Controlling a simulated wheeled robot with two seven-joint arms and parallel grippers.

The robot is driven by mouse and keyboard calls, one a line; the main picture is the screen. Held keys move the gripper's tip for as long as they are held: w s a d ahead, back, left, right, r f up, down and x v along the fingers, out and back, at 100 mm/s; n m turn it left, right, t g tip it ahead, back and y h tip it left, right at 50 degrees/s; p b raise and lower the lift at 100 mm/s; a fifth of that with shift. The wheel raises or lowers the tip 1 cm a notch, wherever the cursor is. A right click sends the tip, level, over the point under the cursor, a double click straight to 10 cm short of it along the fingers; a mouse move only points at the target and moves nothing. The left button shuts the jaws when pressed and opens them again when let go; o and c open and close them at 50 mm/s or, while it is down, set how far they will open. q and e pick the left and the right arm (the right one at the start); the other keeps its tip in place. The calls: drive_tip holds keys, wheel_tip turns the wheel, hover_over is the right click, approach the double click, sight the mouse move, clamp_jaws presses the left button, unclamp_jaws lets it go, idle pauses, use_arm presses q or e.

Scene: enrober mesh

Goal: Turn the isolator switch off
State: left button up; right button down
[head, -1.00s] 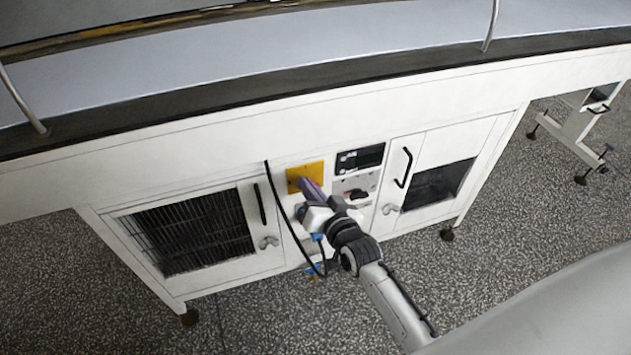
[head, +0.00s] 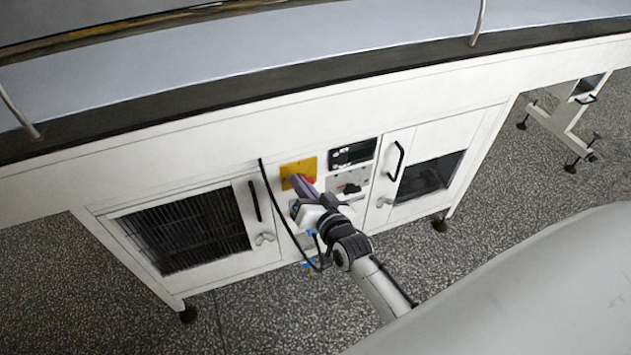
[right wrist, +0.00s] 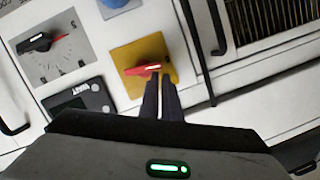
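The isolator switch is a red handle on a yellow plate (head: 290,169) on the white machine front. In the head view a bit of the red handle (head: 311,180) shows just right of my right gripper's fingers. In the right wrist view the red handle (right wrist: 141,70) lies roughly level across the yellow plate (right wrist: 142,48). My right gripper (right wrist: 160,77) has its dark fingers close together, the tips right at the handle's end; I cannot tell if they touch. In the head view my right gripper (head: 297,180) hides part of the plate. My left gripper is out of view.
A grey dial with a black knob (head: 349,188) and a dark display (head: 353,153) sit right of the switch. Doors with black handles (head: 397,160) flank the panel. A black cable (head: 269,190) hangs left of the gripper. A blue part (right wrist: 115,3) is near the plate.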

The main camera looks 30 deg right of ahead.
drive_tip(key=shift+s+a+f, duration=0.15)
drive_tip(key=shift+a+f, duration=0.3)
drive_tip(key=shift+f, duration=0.05)
drive_tip(key=r+p+v, duration=0.1)
drive_tip(key=v, duration=0.9)
drive_tip(key=s+a+f+n+g+y, duration=0.1)
drive_tip(key=s+a+f+n+g, duration=0.1)
drive_tip(key=s, duration=0.3)
drive_tip(key=s+a+f+n+g+y, duration=0.1)
drive_tip(key=s+a+f+n+g, duration=0.1)
drive_tip(key=s+f, duration=0.3)
drive_tip(key=s+a+f+n+g, duration=0.2)
drive_tip(key=s+f+n+g, duration=0.1)
drive_tip(key=s, duration=0.4)
drive_tip(key=shift+s+f+n+y, duration=0.25)
drive_tip(key=shift+f+n+y, duration=0.15)
drive_tip(key=shift+f+n, duration=0.35)
